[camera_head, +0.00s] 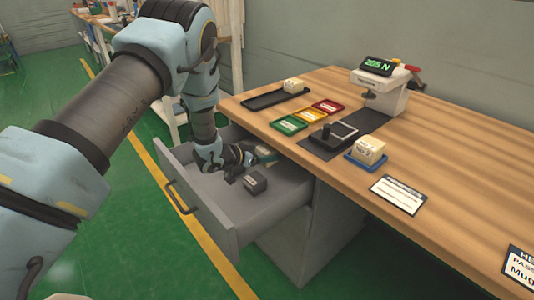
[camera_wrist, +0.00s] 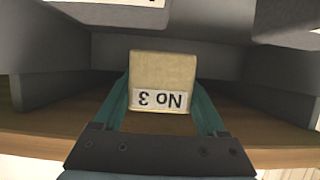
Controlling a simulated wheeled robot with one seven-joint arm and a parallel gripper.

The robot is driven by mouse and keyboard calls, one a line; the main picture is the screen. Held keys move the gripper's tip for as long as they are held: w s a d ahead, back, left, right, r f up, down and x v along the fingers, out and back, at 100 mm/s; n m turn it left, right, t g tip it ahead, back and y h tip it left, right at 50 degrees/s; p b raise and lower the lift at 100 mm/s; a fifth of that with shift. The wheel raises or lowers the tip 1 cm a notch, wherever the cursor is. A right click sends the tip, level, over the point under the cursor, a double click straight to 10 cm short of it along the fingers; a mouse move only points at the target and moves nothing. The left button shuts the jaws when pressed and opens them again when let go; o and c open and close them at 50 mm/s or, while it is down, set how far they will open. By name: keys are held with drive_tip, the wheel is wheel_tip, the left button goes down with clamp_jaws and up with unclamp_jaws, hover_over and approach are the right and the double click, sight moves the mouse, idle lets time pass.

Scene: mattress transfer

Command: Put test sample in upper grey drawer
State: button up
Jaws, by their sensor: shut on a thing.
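The grey drawer (camera_head: 222,209) is pulled out from the cabinet under the table, its handle (camera_head: 180,197) facing left. My gripper (camera_head: 266,156) is within the drawer's outline, near the table edge. In the wrist view, my gripper (camera_wrist: 163,98) is shut on a beige block (camera_wrist: 163,75) marked "No 3", held between its two green fingers. In the head view the block is mostly hidden by my gripper. I cannot tell whether it touches the drawer floor. A dark grey block (camera_head: 255,183) lies in the drawer beside my gripper.
On the wooden table (camera_head: 450,190) stand a black tray (camera_head: 262,101) with a beige block (camera_head: 294,86), green, yellow and red trays (camera_head: 308,115), a dark device (camera_head: 335,132), a force tester (camera_head: 381,90) and a blue tray (camera_head: 352,162) with another block (camera_head: 370,150).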

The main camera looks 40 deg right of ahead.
sight(260, 153)
drive_tip(key=shift+f+b, duration=0.35)
drive_tip(key=shift+f, duration=0.2)
drive_tip(key=o, duration=1.4)
drive_tip(key=shift+r, duration=0.15)
drive_tip(key=shift+a+r+p, duration=0.1)
drive_tip(key=shift+r+p, duration=0.55)
drive_tip(key=shift+r, duration=0.1)
drive_tip(key=b+v, duration=0.1)
drive_tip(key=v, duration=0.6)
drive_tip(key=shift+a+f, duration=0.15)
